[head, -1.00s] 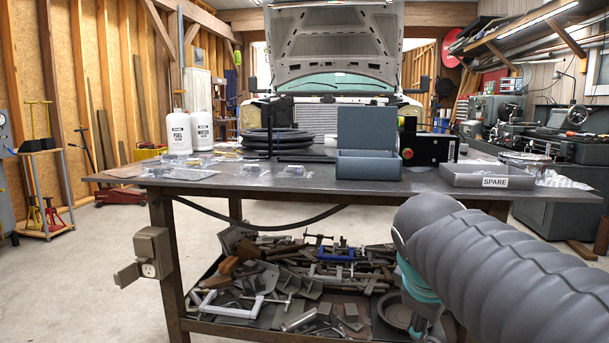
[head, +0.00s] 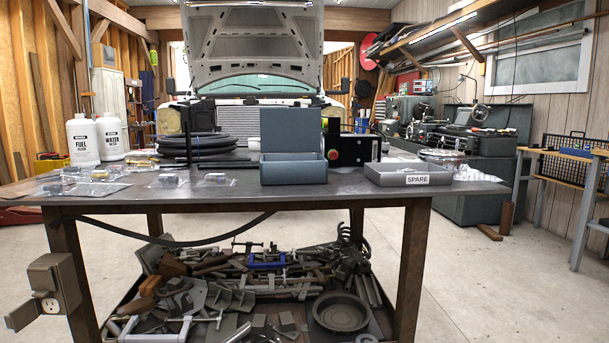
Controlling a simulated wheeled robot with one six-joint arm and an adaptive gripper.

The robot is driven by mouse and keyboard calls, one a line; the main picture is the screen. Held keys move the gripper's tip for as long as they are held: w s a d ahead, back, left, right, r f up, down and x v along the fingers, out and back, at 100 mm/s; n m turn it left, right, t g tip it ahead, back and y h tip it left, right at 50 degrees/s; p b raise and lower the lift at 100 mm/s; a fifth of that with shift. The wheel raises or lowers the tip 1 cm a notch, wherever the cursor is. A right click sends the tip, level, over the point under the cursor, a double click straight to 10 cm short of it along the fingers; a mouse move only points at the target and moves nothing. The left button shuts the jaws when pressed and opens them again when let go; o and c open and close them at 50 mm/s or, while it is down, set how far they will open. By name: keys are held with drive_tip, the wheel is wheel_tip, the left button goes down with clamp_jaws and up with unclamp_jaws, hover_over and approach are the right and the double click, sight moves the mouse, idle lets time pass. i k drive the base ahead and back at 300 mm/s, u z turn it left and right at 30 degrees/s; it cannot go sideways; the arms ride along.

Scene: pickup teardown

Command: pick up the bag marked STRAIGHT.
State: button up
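Several small clear bags with parts in them lie flat on the left half of the dark workbench top (head: 230,198). One bag (head: 95,188) lies near the front left, another bag (head: 168,181) near the middle, and another bag (head: 217,179) to its right. Their markings are too small to read, so I cannot tell which one says STRAIGHT. A crumpled clear bag (head: 466,173) lies at the right end, beside the grey tray marked SPARE (head: 411,178). My gripper and arm are out of view.
White FUEL (head: 82,141) and WATER (head: 112,138) bottles stand at the left. The lower shelf holds clamps and a round pan (head: 341,312).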

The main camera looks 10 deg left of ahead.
sight(211, 179)
drive_tip(key=z, duration=0.85)
drive_tip(key=i, duration=1.9)
drive_tip(key=u, duration=4.3)
drive_tip(key=i, duration=0.45)
